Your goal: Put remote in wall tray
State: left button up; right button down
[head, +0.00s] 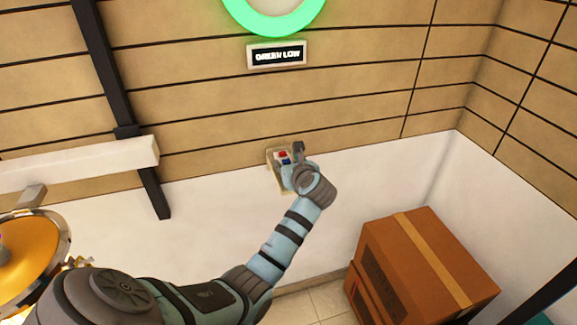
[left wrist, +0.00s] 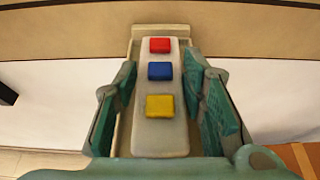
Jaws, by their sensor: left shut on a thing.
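The remote is a pale bar with red, blue and yellow buttons; it shows in the left wrist view (left wrist: 160,128) and, partly hidden, in the head view (head: 283,157). My left gripper (head: 291,166) is shut on the remote, with one finger along each side. The wall tray (head: 270,156) is a small beige holder on the wall, right behind the remote. Its beige edge also shows around the remote's far end in the left wrist view (left wrist: 137,34). I cannot tell whether the remote touches the tray. My right gripper is not in view.
A green glowing ring (head: 275,14) and a dark sign (head: 278,55) are on the wall above. Brown cardboard boxes (head: 440,268) stand on the floor at the right. A white ledge (head: 90,163) and an orange round thing (head: 28,252) are at the left.

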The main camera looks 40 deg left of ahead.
pick_arm(q)
jog(key=o, duration=1.3)
jog(key=shift+c, duration=0.2)
jog(key=shift+r, duration=0.1)
jog(key=shift+s+d+r, duration=0.1)
jog(key=shift+d+r, duration=0.1)
jog(key=shift+d, duration=0.2)
jog(key=p+v, duration=0.2)
jog(key=v, duration=0.9)
jog(key=shift+s, duration=0.2)
jog(key=shift+f, duration=0.1)
